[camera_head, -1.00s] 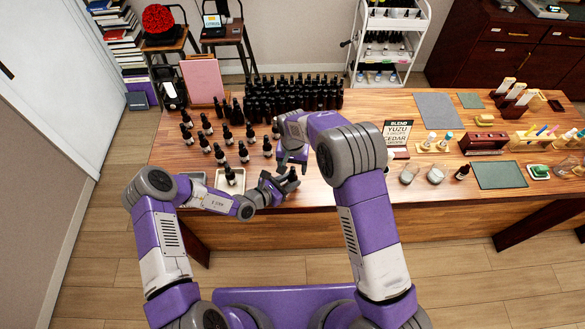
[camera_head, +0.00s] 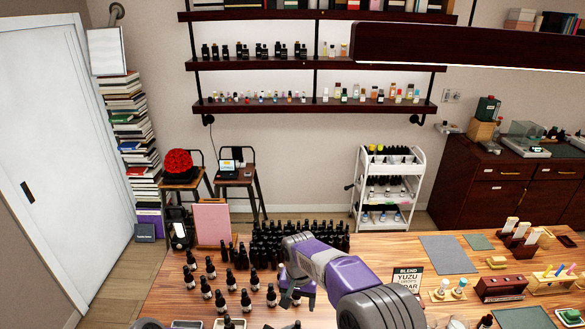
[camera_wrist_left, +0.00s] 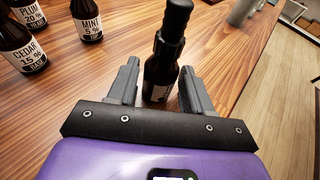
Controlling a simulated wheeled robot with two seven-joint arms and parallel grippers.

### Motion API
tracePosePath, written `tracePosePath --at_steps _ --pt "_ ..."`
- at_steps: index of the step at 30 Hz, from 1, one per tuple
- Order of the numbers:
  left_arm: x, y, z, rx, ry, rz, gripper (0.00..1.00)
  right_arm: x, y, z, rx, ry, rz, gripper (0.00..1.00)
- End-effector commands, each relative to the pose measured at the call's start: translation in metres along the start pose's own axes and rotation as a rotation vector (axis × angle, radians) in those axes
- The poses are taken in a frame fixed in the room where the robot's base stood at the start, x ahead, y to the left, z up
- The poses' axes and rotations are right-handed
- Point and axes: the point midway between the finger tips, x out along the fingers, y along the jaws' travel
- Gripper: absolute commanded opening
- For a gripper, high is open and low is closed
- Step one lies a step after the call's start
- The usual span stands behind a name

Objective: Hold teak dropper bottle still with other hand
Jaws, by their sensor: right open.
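A dark dropper bottle (camera_wrist_left: 165,62) with a black cap stands on the wooden table in the left wrist view. My left gripper (camera_wrist_left: 160,80) is open around its lower part, one finger on each side. Its label is mostly hidden, so I cannot read a name. Bottles labelled CEDAR (camera_wrist_left: 22,45), MINT (camera_wrist_left: 88,25) and PLUM (camera_wrist_left: 30,14) stand to its left. In the head view my right gripper (camera_head: 290,297) is open over the table, to the right of the loose dark bottles (camera_head: 228,285). My left gripper is below that view's edge.
A dense block of dark bottles (camera_head: 300,238) stands at the table's back. A pink board (camera_head: 212,222) is left of it. A BLEND card (camera_head: 407,280) and a grey mat (camera_head: 447,254) are to the right. In the left wrist view, the table right of the bottle is mostly bare.

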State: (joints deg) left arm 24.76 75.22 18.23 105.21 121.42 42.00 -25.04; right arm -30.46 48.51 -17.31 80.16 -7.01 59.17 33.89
Motion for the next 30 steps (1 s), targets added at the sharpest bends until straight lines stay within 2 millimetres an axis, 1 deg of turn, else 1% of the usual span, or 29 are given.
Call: tracePosePath --at_steps 1,3,11,14,17,24,27,30 --pt "0.000 0.000 0.000 0.000 0.000 0.000 0.58 0.000 0.000 0.000 0.000 0.000 0.000 0.68" --pt "0.000 0.000 0.000 0.000 0.000 0.000 0.67 0.000 0.000 0.000 0.000 0.000 0.000 0.68" --pt "-0.001 0.000 0.000 0.000 0.000 0.000 0.67 0.000 0.000 0.000 0.000 0.000 0.000 0.68" --pt "-0.006 0.001 0.000 0.000 0.001 0.000 0.67 0.000 0.000 0.000 0.000 0.000 0.000 0.68" --pt "-0.020 0.001 -0.001 0.000 0.003 0.001 0.67 0.000 0.000 0.000 0.000 0.000 0.000 0.68" --pt "-0.072 0.001 0.000 0.000 0.002 0.003 0.67 0.000 0.000 0.000 0.000 0.000 0.000 0.68" --pt "-0.091 0.001 0.000 0.000 0.002 0.002 0.67 0.000 0.000 0.000 0.000 0.000 0.000 0.68" --pt "-0.106 0.001 0.000 0.001 0.001 0.002 0.67 0.000 0.000 0.000 0.000 0.000 0.000 0.68"
